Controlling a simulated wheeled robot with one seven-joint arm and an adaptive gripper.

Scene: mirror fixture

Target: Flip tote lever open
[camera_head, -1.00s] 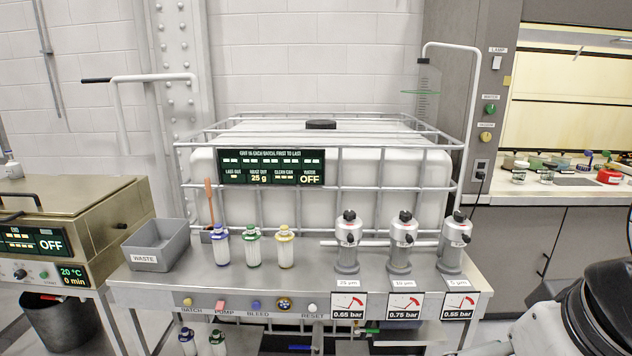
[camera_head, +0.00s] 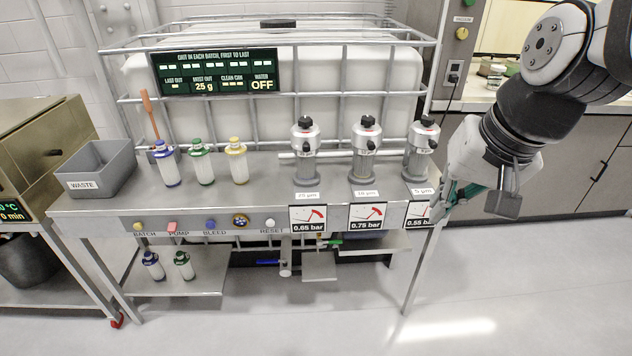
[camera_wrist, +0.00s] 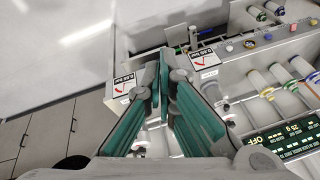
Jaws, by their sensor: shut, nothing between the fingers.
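The tote is a large white tank (camera_head: 375,95) in a metal cage behind the steel bench. Under the bench, a blue lever handle (camera_head: 268,262) sits at a pale valve body (camera_head: 285,258), and a green handle (camera_head: 334,244) shows to its right. I cannot tell which one is the tote lever. My gripper (camera_head: 446,196), with green-padded fingers, is at the bench's right end, near the 0.55 bar gauge card, apart from both handles. In the wrist view my gripper (camera_wrist: 163,60) is shut and empty, with gauge cards on either side.
Three grey filter housings (camera_head: 365,155) stand on the bench's right part, close to my gripper. Capped bottles (camera_head: 202,165) and a grey waste bin (camera_head: 100,170) are on the left. A lower shelf (camera_head: 190,283) holds two bottles. The floor in front is clear.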

